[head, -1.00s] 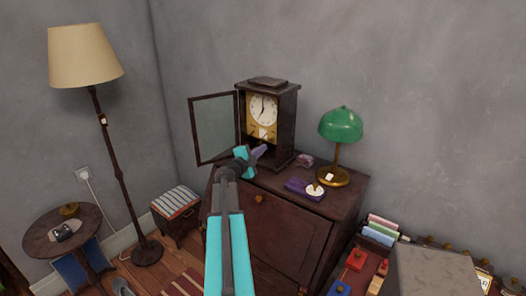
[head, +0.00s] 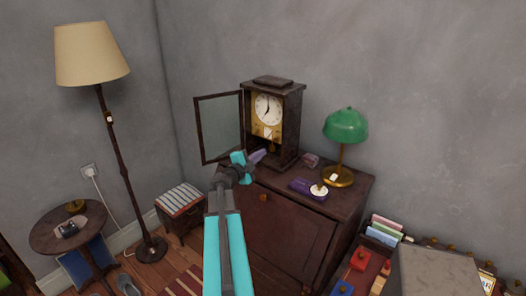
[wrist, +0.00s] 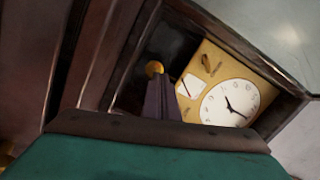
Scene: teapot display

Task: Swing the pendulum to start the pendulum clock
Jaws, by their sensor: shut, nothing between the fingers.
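The pendulum clock (head: 291,118) stands upright on a dark wooden cabinet, with a white dial (head: 267,107) and a gold face plate. Its glass door (head: 220,126) is swung open to the left. In the wrist view the dial (wrist: 229,104) shows tilted at the right. The round gold pendulum bob (wrist: 154,68) shows there inside the dark case. My gripper (head: 260,155) is at the lower front of the open case. Its purple fingers (wrist: 162,100) are shut and empty, with their tips just below the bob in the wrist picture; I cannot tell whether they touch it.
The cabinet top also holds a green desk lamp (head: 345,126), a purple box-like item (head: 305,187) and a small pinkish object (head: 311,160). A floor lamp (head: 115,145), striped stool (head: 180,198) and round table (head: 45,228) stand to the left.

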